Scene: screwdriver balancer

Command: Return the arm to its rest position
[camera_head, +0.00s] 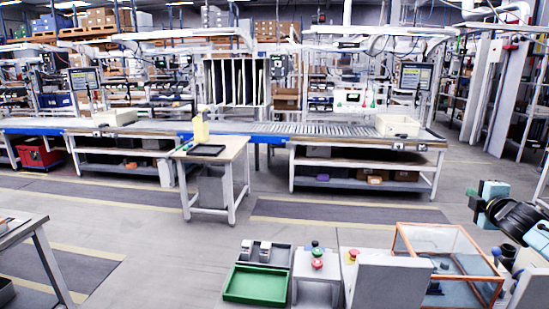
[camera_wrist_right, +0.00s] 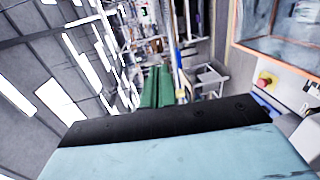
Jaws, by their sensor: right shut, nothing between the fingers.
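My right arm (camera_head: 515,218) comes in from the right edge of the head view, with black and pale teal parts. My right gripper (camera_head: 471,192) points left, raised over the floor behind the orange-framed clear box. In the right wrist view its two green fingers (camera_wrist_right: 158,86) lie close side by side, shut and empty. The fingers touch nothing that I can see. My left arm and left gripper are not in view.
An orange-framed clear box (camera_head: 450,262) stands below my right arm. Left of it are button boxes (camera_head: 317,264), a green tray (camera_head: 255,284) and a black tray (camera_head: 278,256) holding grey parts. A small table (camera_head: 228,156) stands before the conveyor (camera_head: 300,128). Floor between is clear.

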